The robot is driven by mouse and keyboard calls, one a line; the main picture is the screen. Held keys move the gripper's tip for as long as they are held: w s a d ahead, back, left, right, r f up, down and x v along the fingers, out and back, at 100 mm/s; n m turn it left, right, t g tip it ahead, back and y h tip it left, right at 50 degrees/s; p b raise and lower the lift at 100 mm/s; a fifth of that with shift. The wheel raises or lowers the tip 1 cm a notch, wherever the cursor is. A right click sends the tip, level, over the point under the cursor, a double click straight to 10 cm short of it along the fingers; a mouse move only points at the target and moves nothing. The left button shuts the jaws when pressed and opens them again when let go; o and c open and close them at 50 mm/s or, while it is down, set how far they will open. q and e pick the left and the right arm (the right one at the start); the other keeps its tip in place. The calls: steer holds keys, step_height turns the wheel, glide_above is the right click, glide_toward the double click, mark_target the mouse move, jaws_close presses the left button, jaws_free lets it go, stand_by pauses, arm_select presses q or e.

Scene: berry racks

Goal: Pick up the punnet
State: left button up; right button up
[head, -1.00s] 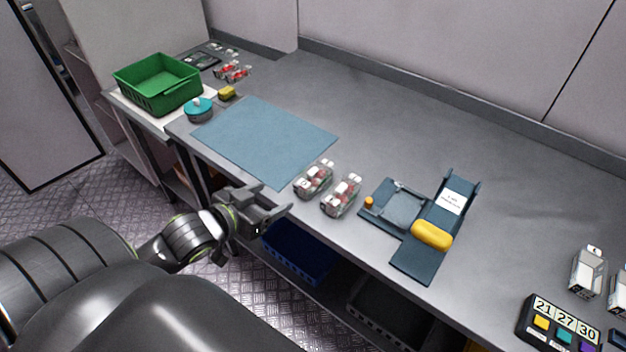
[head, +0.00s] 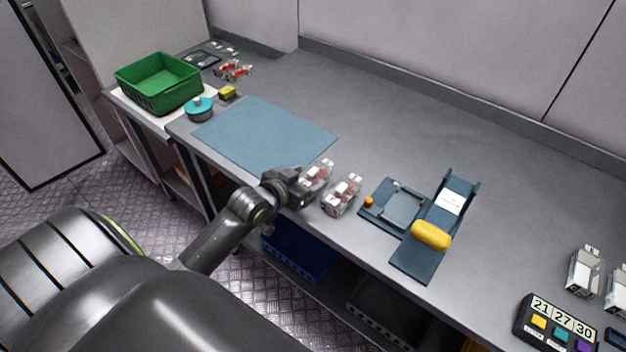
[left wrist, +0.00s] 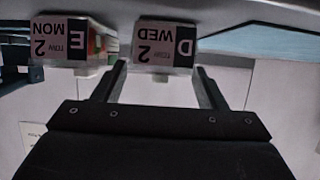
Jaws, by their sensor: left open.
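Two clear punnets with red berries and white labels stand side by side on the grey bench, the left one (head: 319,172) and the right one (head: 343,194). My left gripper (head: 303,184) is open at the near side of the left punnet. In the left wrist view, which looks upside down, the open fingers (left wrist: 161,70) line up with the sides of a punnet labelled WED 2 D (left wrist: 165,46). A second punnet labelled MON 2 E (left wrist: 68,38) is beyond the left finger. Contact with the fingers cannot be told. My right gripper is not in view.
A blue mat (head: 262,135) lies left of the punnets. A dark station (head: 415,262) with a yellow roll (head: 431,235) is to the right. A green crate (head: 160,100) is at the far left. The bench behind the punnets is clear.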

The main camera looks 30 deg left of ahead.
mark_target(309, 177)
arm_select(q)
steer(key=shift+x, duration=1.65)
steer(key=shift+c, duration=0.4)
steer(key=c, duration=0.7)
steer(key=shift+r, duration=0.15)
